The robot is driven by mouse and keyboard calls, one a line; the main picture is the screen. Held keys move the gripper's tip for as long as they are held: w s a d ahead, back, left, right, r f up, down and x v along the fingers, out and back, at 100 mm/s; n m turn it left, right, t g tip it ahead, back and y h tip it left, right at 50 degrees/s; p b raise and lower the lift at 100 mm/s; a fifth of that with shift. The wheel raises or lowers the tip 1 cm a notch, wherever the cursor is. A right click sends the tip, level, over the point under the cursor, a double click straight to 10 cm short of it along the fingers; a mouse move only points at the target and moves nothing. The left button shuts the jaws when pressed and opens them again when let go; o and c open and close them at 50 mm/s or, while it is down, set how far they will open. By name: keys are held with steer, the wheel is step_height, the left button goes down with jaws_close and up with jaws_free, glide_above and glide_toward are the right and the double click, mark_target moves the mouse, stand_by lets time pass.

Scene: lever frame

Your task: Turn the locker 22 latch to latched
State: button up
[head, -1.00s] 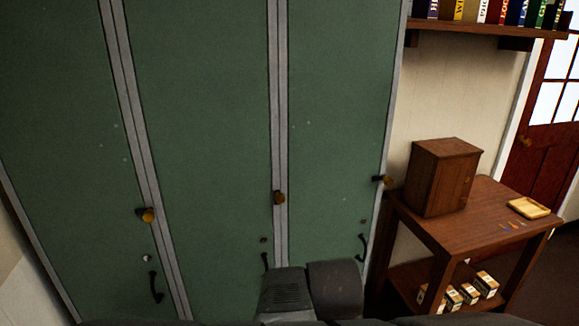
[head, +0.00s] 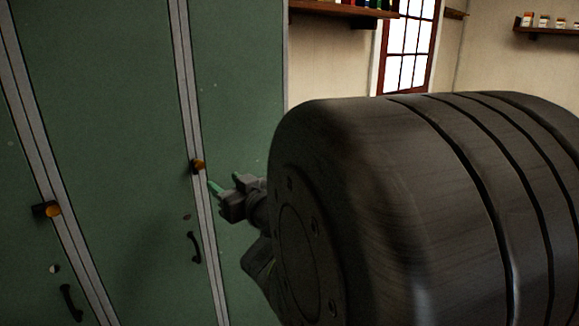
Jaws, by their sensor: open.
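Green locker doors stand side by side at the left in the head view. A latch with an orange knob (head: 198,166) sits at the seam between the middle and right doors. Another orange-knobbed latch (head: 52,210) sits at the seam further left. No locker numbers are readable, so I cannot tell which latch is locker 22's. My gripper (head: 218,193) is open and empty, just right of and slightly below the middle latch, seemingly apart from it. The right door's latch is hidden behind my arm.
Dark pull handles (head: 194,247) hang below the latches, with small round fittings above them. My large dark arm link covers the right half and hides the side table. A wall shelf (head: 345,9) and a window (head: 408,50) are behind.

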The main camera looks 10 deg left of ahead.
mark_target(200, 165)
steer(key=p+x, duration=0.1)
steer(key=x, duration=1.3)
steer(key=shift+s, duration=0.1)
steer(key=c, duration=1)
